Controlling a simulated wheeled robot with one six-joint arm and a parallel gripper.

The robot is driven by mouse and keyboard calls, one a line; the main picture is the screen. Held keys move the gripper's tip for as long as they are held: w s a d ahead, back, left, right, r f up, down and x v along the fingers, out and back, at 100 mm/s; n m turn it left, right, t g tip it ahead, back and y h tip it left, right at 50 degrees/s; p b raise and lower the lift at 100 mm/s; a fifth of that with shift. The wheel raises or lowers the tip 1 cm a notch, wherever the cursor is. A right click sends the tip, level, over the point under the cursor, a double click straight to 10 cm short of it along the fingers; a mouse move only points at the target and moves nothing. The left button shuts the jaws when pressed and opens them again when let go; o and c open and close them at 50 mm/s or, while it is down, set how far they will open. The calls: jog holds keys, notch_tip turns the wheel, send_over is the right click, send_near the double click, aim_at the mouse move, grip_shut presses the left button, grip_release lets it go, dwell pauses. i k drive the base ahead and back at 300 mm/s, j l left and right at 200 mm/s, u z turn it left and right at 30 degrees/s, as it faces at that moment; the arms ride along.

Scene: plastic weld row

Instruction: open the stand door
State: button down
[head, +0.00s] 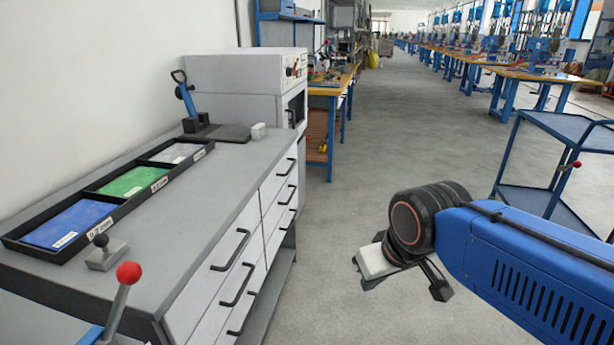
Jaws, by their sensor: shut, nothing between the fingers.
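A pale box-shaped machine (245,72) with a small control panel stands at the far end of the grey bench, against the wall. Below it is its stand, of which only a narrow strip of the front (299,150) shows, seen edge-on. A small dark handle (292,118) sits there. The bench hides the lower part, and I cannot tell whether the stand door is shut. My gripper (405,272) is shut and empty, held over the open floor to the right of the bench and well apart from the stand.
The grey bench (190,215) has drawers with black bar handles (230,250) jutting into the aisle. A red-knobbed lever (128,273) stands at its near end. A wooden-topped workbench (330,88) stands beyond the stand. A blue cart (560,130) is at right. The aisle floor between is clear.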

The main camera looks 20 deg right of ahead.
aim_at(301, 145)
jog(key=i+l, duration=0.45)
jog(key=i+l+z, duration=0.1)
jog(key=i+l, duration=0.4)
jog(key=i, duration=0.15)
